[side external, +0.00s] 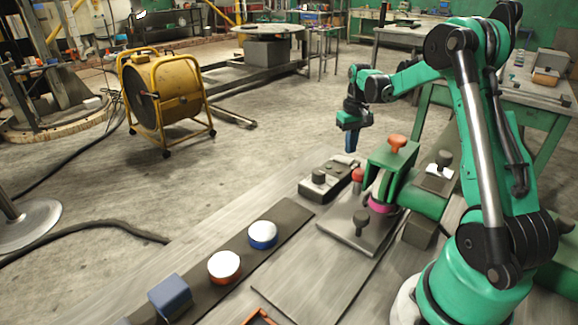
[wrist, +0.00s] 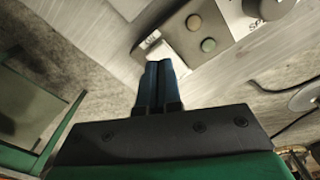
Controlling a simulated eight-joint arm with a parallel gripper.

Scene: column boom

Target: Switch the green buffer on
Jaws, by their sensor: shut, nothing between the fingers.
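A green machine (side external: 394,158) with an orange knob on top stands on a grey plate on the bench, and it appears to be the buffer. A pink ring shows at its lower side. A grey control box (side external: 322,184) with a black knob lies to its left. The wrist view shows a grey box (wrist: 225,25) with a dark round button (wrist: 194,22) and a dull green one (wrist: 208,45). My gripper (side external: 351,142) hangs in the air above and beyond the control box, pointing down. Its blue fingers (wrist: 158,68) are together and hold nothing.
A dark strip on the bench carries a blue-sided disc (side external: 263,235), an orange-sided disc (side external: 225,266) and a blue block (side external: 170,297). A red knob (side external: 357,175) and a dark knob (side external: 361,220) stand near the green machine. A yellow fan (side external: 160,95) is on the floor.

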